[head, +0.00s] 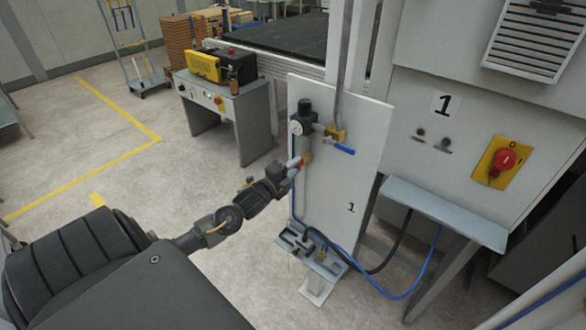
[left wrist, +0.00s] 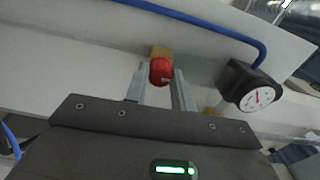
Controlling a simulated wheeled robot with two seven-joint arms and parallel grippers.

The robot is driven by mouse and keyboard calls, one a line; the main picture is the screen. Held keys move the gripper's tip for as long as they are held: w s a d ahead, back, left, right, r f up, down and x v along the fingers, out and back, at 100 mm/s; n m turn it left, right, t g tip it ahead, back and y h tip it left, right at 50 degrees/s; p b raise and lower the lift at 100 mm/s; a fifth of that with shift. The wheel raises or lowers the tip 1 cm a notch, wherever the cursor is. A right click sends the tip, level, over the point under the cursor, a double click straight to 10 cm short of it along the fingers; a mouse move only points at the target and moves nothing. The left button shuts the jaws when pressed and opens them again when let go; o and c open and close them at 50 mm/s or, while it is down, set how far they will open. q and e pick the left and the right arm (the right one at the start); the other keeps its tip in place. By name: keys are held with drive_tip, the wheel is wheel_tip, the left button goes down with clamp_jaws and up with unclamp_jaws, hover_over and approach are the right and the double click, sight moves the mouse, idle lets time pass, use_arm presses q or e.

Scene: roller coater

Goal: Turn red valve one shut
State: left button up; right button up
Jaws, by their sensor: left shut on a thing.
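The red valve (left wrist: 161,71) sits on a brass fitting (left wrist: 160,52) in the left wrist view. In the head view a bit of its red (head: 299,163) shows on the white panel marked 1 (head: 345,180), mostly hidden by my gripper. My left gripper (head: 295,163) reaches the panel from the left and is shut on the red valve. In the left wrist view its two fingers (left wrist: 161,85) stand on either side of the red knob. My right gripper is not in view.
Above the valve are a pressure gauge (head: 296,127) and a blue-handled valve (head: 341,148). A blue hose (head: 385,291) loops below the panel. A grey shelf (head: 445,211) and a red rotary switch (head: 503,160) are at right. Open floor lies left.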

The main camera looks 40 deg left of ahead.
use_arm(q)
drive_tip(key=shift+m, duration=0.3)
drive_tip(key=o, duration=1)
drive_tip(key=s+b, duration=0.3)
drive_tip(key=s, duration=0.7)
drive_tip(key=shift+s, duration=0.4)
drive_tip(key=shift+d, duration=0.15)
